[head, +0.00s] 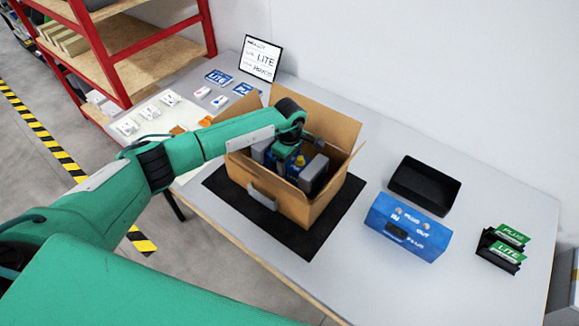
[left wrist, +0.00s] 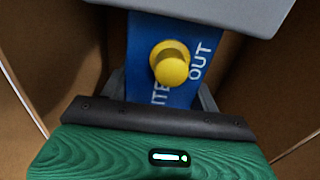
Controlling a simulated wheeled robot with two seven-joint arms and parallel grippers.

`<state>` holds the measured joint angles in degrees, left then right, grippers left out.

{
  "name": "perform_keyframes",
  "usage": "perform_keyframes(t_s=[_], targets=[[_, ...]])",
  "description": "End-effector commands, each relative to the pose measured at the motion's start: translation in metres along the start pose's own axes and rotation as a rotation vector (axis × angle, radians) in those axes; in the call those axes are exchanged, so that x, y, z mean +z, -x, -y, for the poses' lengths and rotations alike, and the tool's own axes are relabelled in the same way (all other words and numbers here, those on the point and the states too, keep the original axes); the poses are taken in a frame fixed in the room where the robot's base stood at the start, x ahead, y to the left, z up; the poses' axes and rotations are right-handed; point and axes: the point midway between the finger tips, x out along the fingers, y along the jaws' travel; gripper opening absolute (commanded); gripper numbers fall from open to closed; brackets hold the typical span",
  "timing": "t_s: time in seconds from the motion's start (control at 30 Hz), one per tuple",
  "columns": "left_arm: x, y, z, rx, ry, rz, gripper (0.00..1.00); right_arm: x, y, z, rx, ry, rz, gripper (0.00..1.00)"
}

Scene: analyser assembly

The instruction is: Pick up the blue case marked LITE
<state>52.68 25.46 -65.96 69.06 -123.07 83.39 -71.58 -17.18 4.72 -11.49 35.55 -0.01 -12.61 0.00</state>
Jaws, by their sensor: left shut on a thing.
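The blue case (left wrist: 150,38) is inside the open cardboard box (head: 330,122), between my left gripper's fingers. It bears a yellow knob (left wrist: 169,63) and white lettering that reads "OUT" and a partly hidden "ITE". My left gripper (head: 291,166) reaches down into the box and is shut on this case. The case's lower part is hidden by the gripper and box walls. My right gripper is not in view.
The box stands on a black mat (head: 300,244). To its right are a blue case marked PLUS (head: 408,226), a black tray (head: 425,185) and a rack with green cards (head: 508,246). A sign reading LITE (head: 261,58) stands behind. Box flaps surround my gripper.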

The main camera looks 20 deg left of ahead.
Motion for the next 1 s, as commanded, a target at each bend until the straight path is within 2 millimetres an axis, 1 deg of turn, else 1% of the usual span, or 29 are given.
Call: perform_keyframes(t_s=[0.03,0.07,0.37,0.47,0.57,0.67,0.77,1.0], targets=[[0.000,0.000,0.000,0.000,0.000,0.000,0.15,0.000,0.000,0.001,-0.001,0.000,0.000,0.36],[0.000,0.000,0.000,0.000,0.000,0.000,0.09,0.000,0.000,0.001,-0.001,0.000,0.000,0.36],[0.000,0.004,-0.002,0.004,0.000,0.000,0.09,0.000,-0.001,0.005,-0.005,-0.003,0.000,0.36],[0.000,0.009,-0.002,0.005,-0.001,0.000,0.09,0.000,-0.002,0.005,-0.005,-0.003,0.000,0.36],[0.000,0.017,-0.002,0.007,-0.002,0.000,0.09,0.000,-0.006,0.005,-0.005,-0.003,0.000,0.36],[-0.001,0.033,-0.002,0.008,-0.001,-0.001,0.09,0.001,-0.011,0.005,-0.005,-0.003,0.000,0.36],[-0.001,0.055,-0.002,0.009,-0.003,-0.001,0.09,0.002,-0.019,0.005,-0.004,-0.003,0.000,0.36],[-0.001,0.120,-0.002,0.010,-0.002,-0.002,0.09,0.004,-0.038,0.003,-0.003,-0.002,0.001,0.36]])
